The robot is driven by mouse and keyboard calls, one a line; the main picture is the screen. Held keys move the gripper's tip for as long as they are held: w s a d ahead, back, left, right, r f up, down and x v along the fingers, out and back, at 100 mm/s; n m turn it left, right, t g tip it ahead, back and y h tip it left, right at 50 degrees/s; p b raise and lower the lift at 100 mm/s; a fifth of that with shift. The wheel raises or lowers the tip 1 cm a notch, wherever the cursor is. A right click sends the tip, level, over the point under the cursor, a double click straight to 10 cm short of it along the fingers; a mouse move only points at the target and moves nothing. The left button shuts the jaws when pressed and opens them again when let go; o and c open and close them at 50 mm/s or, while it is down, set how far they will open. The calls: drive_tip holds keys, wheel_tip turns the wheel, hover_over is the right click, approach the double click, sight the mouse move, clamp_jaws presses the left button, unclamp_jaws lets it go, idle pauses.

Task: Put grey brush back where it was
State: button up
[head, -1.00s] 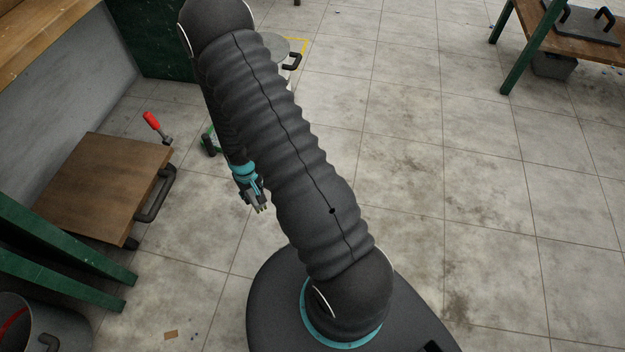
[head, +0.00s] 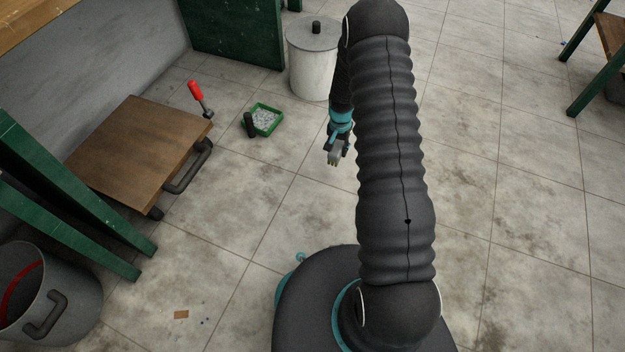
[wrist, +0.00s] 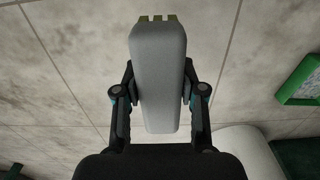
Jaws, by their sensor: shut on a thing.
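My gripper (head: 337,146) is shut on the grey brush (wrist: 158,75), which hangs below the jaws above the tiled floor. In the wrist view the brush is a grey block held between both fingers, with short yellow-green tufts at its far end. In the head view the brush (head: 334,158) is small, and part of my wrist covers its upper end. The place where the brush was before cannot be told from these frames.
A green tray (head: 277,126) with pale chips lies on the floor beside a dark cylinder (head: 249,125). A pale lidded bin (head: 308,80) stands behind. A wooden-topped trolley (head: 140,150) with a red-handled tool (head: 196,92) and a grey bucket (head: 75,312) are at left. Open floor lies between.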

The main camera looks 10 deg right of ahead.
drive_tip(key=a+f, duration=0.2)
drive_tip(key=a, duration=0.1)
drive_tip(key=s+a+f, duration=0.1)
drive_tip(key=a+f, duration=0.1)
drive_tip(key=a, duration=0.1)
drive_tip(key=s+a+f+b, duration=0.1)
drive_tip(key=a+f, duration=0.1)
drive_tip(key=a, duration=0.2)
drive_tip(key=shift+s, duration=0.1)
drive_tip(key=shift+f, duration=2)
drive_tip(key=shift+d+f+b, duration=0.1)
drive_tip(key=shift+b, duration=0.25)
drive_tip(key=o, duration=1.2)
